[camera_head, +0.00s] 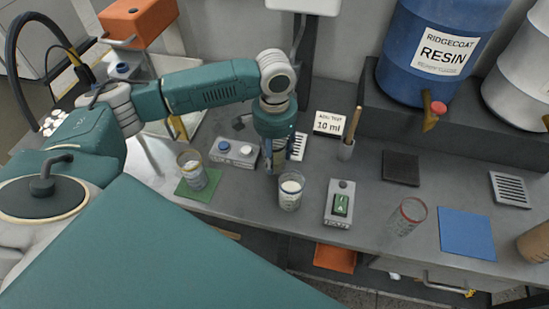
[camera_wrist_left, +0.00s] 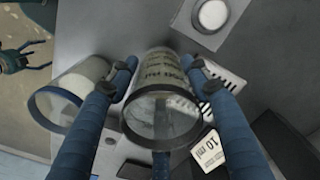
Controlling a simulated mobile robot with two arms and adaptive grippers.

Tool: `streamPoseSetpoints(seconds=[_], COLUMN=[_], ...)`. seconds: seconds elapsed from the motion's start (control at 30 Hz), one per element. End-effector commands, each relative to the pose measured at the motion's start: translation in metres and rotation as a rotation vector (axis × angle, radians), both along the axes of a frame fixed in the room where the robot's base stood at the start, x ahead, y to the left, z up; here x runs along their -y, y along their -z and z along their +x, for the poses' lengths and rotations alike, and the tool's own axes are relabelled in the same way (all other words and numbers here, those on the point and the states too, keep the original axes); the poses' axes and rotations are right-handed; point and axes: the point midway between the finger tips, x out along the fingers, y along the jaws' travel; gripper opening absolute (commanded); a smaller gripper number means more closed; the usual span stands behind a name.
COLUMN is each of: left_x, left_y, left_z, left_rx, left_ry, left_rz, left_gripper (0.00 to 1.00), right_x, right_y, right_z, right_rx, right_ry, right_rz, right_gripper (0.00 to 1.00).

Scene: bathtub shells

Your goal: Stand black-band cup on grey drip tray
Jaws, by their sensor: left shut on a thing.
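My left gripper (camera_head: 272,160) points down at the back middle of the counter, its fingers (camera_wrist_left: 118,78) closed on both sides of a clear cup. This cup (camera_wrist_left: 163,100) shows a dark band at its rim and print on its wall. In the head view the gripper mostly hides it. A grey slotted drip tray (camera_head: 298,147) lies just right of the gripper; in the wrist view the tray (camera_wrist_left: 232,84) is partly behind the cup and finger. Whether the cup touches any surface I cannot tell. A dark claw-like shape at the wrist view's left edge may be my right gripper (camera_wrist_left: 40,57).
A cup with white contents (camera_head: 290,192) stands close in front. Another cup (camera_head: 192,172) is on a green mat, beside a button box (camera_head: 233,153). A 10 ml card (camera_head: 329,123), stirrer pot (camera_head: 346,148), switch box (camera_head: 340,205) and red-rimmed cup (camera_head: 408,217) stand right.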

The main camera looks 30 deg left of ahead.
Motion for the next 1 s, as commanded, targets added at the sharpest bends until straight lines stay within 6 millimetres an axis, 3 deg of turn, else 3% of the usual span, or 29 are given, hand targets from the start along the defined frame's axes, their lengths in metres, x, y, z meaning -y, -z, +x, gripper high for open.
streamPoseSetpoints(seconds=[0.2,0.53,0.57,0.63,1.0], left_x=[0.0,0.0,0.0,0.0,0.0], left_y=[0.024,0.027,0.027,0.027,0.025], left_z=[0.0,0.0,0.0,0.0,0.0], left_rx=[-0.001,0.0,0.0,0.0,0.001], left_ry=[0.001,0.001,0.001,0.001,0.001], left_rz=[0.0,0.0,0.0,0.0,0.001], left_gripper=[0.18,0.18,0.5,0.64,0.67], right_x=[0.002,0.002,0.002,0.002,0.002], right_y=[-0.003,-0.003,-0.003,-0.003,-0.001], right_z=[-0.013,-0.022,-0.022,-0.021,-0.016], right_rx=[-0.019,-0.033,-0.033,-0.032,-0.024], right_ry=[0.001,0.001,0.001,0.001,0.001], right_rz=[-0.003,-0.004,-0.004,-0.004,-0.003], right_gripper=[0.89,0.89,0.89,0.89,0.89])
